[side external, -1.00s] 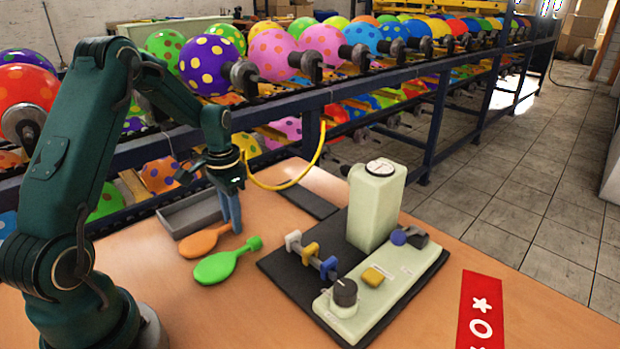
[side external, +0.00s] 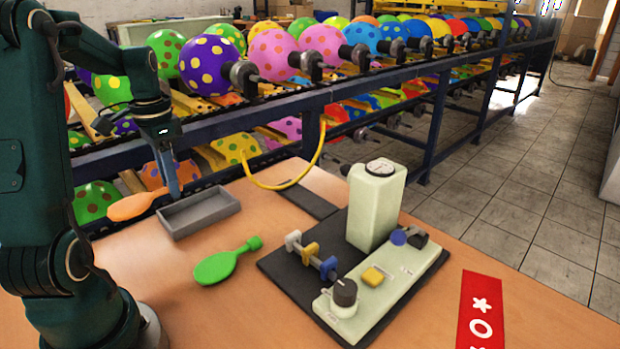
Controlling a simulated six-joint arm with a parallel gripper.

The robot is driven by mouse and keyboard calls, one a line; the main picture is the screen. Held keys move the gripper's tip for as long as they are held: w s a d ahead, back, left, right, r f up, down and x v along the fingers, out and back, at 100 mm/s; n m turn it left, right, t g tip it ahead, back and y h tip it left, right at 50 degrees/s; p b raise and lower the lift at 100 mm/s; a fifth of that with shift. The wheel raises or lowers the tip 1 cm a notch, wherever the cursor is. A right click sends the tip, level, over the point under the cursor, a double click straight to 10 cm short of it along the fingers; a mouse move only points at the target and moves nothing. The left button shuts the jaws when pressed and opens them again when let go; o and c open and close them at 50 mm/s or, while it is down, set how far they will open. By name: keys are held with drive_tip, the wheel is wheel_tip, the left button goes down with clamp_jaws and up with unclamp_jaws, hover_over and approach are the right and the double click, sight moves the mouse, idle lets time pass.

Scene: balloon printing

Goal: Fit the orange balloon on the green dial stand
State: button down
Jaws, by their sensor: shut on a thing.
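The orange balloon (side external: 133,206) is a flat, uninflated paddle shape, held in the air over the left part of the table, beside the grey tray. My gripper (side external: 174,192) points down with its blue fingers shut on the balloon's narrow right end. The pale green dial stand (side external: 372,212) is an upright block with a white round dial (side external: 380,167) on top, to the right and well apart from my gripper.
A green balloon (side external: 228,262) lies flat on the wooden table (side external: 210,318). The empty grey tray (side external: 199,212) sits near the table's back left. A rack (side external: 300,100) of spotted balloons stands behind. A red card (side external: 481,308) lies at the right.

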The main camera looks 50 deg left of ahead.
drive_tip(key=shift+s+a+r, duration=0.15)
drive_tip(key=shift+s+r, duration=0.1)
drive_tip(key=shift+r, duration=0.05)
drive_tip(key=shift+w+r, duration=0.1)
drive_tip(key=shift+r, duration=0.05)
drive_tip(key=w+d+r+m+y, duration=0.1)
drive_tip(key=w+d+r+y, duration=0.2)
drive_tip(key=d, duration=0.6)
drive_tip(key=w+d+r+m, duration=0.1)
drive_tip(key=w+d+r, duration=0.3)
drive_tip(key=d, duration=0.6)
drive_tip(key=w+a+r+m+t+h, duration=0.1)
drive_tip(key=w+a+r+m+t, duration=0.15)
drive_tip(key=w+m, duration=0.65)
drive_tip(key=w+a+r+m+t+h, duration=0.1)
drive_tip(key=w+a+m+t+h, duration=0.2)
drive_tip(key=w+m, duration=0.55)
drive_tip(key=w+d+f+n+y, duration=0.1)
drive_tip(key=d+f, duration=0.2)
drive_tip(key=f, duration=0.6)
drive_tip(key=shift+w+d+f, duration=0.25)
drive_tip(key=shift+d+f, duration=0.05)
drive_tip(key=shift+f, duration=0.05)
drive_tip(key=shift+d+n+t, duration=0.25)
drive_tip(key=shift+d, duration=0.35)
